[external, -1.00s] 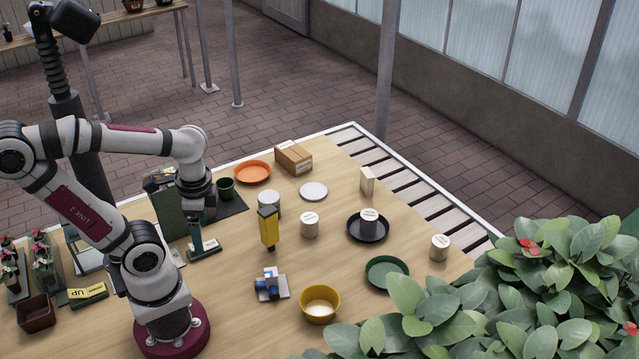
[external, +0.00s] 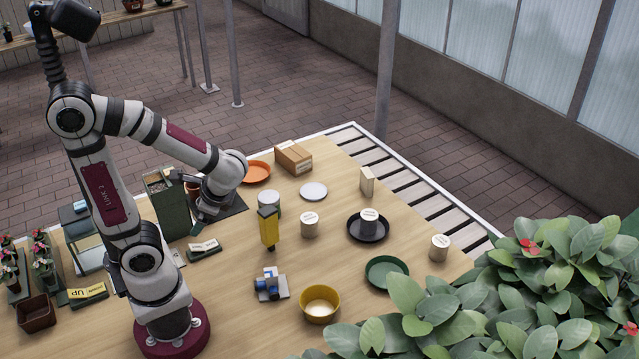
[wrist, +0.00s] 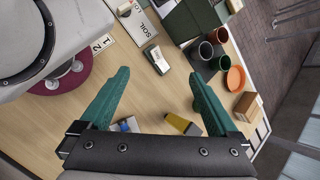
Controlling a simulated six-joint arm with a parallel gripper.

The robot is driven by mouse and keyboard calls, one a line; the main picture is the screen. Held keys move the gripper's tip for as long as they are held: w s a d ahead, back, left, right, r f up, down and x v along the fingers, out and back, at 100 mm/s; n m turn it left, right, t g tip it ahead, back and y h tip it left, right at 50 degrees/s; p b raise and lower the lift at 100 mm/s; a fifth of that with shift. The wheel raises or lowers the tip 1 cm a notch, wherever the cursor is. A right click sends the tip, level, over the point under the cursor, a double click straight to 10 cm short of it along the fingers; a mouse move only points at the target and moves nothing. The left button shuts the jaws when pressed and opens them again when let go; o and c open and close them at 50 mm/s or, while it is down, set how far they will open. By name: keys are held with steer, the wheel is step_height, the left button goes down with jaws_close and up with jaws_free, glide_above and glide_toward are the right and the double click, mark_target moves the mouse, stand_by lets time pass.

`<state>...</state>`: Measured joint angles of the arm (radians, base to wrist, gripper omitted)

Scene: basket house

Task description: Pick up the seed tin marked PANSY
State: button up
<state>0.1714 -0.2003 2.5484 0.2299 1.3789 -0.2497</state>
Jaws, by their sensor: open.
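Several small pale tins with labels stand upright on the table in the external view: one near the middle (external: 309,225), one in a black saucer (external: 369,219), and one at the right near the plants (external: 439,248). Their lettering is too small to read, so I cannot tell which is PANSY. My gripper (wrist: 158,76) is open and empty in the wrist view, with its green fingers spread over the table. In the external view my gripper (external: 199,223) is tilted above the left part of the table, well left of the tins. No tin shows clearly in the wrist view.
A dark green box (external: 165,205) stands by my arm.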

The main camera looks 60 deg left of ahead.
steer(key=w+d+f+m+t+y, duration=0.1)
steer(key=w+f+m+t, duration=0.1)
steer(key=w, duration=0.3)
steer(key=w+d+f+m+t+y, duration=0.1)
steer(key=w+f+m+t+y, duration=0.1)
steer(key=w+f+m+t, duration=0.1)
steer(key=w+d+f+m+t+y, duration=0.1)
steer(key=w+f+m+t, duration=0.1)
steer(key=w+m, duration=0.4)
steer(key=shift+w+d+f+t, duration=0.3)
steer(key=shift+w+t, duration=0.3)
steer(key=shift+t, duration=0.3)
steer(key=m+t+h, duration=0.2)
steer(key=m+t, duration=0.1)
steer(key=m, duration=0.6)
glide_toward(307, 224)
steer(key=x, duration=0.6)
steer(key=shift+a+f, duration=0.15)
steer(key=shift+f, duration=0.1)
steer(key=x, duration=0.6)
steer(key=shift+w, duration=0.15)
steer(key=c, duration=1.5)
